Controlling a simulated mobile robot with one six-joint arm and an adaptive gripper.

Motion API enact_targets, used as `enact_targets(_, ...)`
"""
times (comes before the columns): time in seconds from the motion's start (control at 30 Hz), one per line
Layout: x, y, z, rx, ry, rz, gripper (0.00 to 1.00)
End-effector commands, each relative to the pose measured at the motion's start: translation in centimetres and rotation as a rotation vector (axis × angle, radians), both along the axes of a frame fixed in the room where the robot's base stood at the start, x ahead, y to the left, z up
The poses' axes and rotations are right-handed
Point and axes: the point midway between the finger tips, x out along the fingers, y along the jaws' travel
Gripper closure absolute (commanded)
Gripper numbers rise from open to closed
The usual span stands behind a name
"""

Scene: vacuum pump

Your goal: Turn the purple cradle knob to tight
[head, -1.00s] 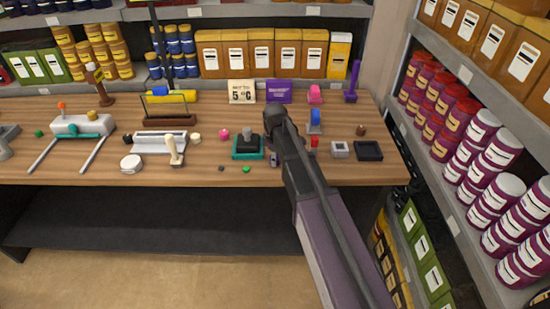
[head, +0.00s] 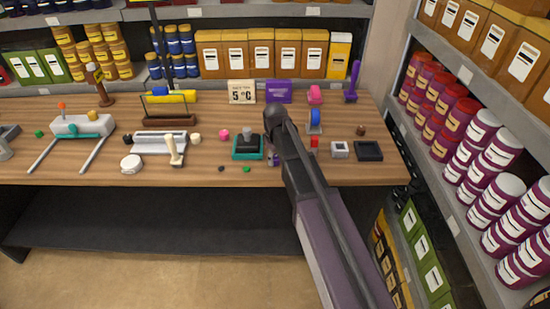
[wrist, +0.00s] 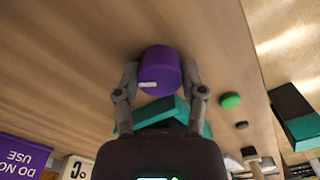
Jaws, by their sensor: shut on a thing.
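The purple cradle knob (wrist: 160,71) is a short round knob with a white mark on its side, seen in the wrist view. My gripper (wrist: 160,78) has one finger on each side of it and is shut on it. A teal piece (wrist: 155,110) lies just behind the knob, partly hidden by my gripper. In the head view my arm covers most of this spot. Only a small bit of purple (head: 275,160) shows beside the arm, near the front of the bench. I cannot read the knob's tight marking.
A teal base with a black block (head: 247,147) stands just left of my arm. A green button-like disc (wrist: 230,100) and a small dark piece (wrist: 241,125) lie near the knob. A blue-topped stand (head: 314,121) and red piece (head: 314,142) are close on the right.

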Motion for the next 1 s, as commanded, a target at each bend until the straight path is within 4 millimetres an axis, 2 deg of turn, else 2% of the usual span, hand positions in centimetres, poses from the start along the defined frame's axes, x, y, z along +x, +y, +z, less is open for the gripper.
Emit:
enact_targets(0.7, -0.17, -0.01, -0.05, 0.000, 0.003, -0.674, 0.95)
enact_targets(1.0, -0.18, -0.02, -0.05, 0.000, 0.003, -0.882, 0.95)
